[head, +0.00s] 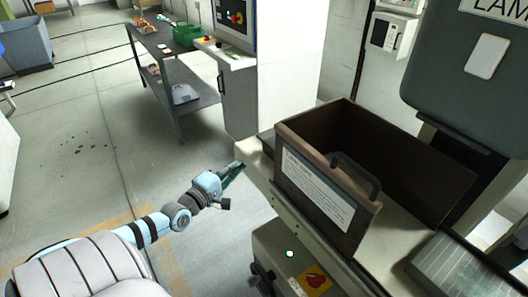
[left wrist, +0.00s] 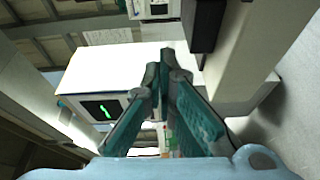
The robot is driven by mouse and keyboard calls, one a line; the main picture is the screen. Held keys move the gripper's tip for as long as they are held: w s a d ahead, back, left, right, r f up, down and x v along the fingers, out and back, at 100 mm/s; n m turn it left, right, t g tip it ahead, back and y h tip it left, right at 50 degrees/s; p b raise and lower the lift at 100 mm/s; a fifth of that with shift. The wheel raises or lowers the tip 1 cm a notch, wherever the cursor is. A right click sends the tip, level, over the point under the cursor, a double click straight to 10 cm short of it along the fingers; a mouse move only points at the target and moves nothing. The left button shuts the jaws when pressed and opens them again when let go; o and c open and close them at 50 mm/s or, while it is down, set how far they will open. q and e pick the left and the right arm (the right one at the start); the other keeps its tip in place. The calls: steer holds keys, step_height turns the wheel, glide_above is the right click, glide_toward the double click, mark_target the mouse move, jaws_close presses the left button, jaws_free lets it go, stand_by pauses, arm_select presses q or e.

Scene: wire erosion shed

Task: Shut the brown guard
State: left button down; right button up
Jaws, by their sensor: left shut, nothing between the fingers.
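The brown guard (head: 365,228) is a box-like frame with an open top, standing on the pale machine bed at the right of the head view. Its front panel carries a white label sheet and a dark handle (head: 354,176). My left gripper (head: 236,168) is left of the guard, apart from it, by the left end of the machine bed. Its teal fingers (left wrist: 172,72) are shut with nothing between them. In the left wrist view a dark brown block, likely part of the guard (left wrist: 207,24), shows beyond the fingers. My right gripper is not in view.
Below the bed is a panel with a green light (head: 290,254) and a red knob on yellow (head: 316,279). A grey machine head (head: 465,80) rises behind the guard. A workbench (head: 165,55) with a green bin stands at the back.

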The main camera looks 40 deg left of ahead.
arm_select(q)
steer(key=w+b, duration=0.7)
steer(key=w, duration=0.3)
steer(key=d+p, duration=0.2)
steer(key=p, duration=0.1)
steer(key=s+d+r+p, duration=0.1)
steer(key=p, duration=0.1)
steer(key=shift+d+r, duration=0.1)
steer(key=shift+d, duration=0.3)
steer(key=shift+n, duration=0.3)
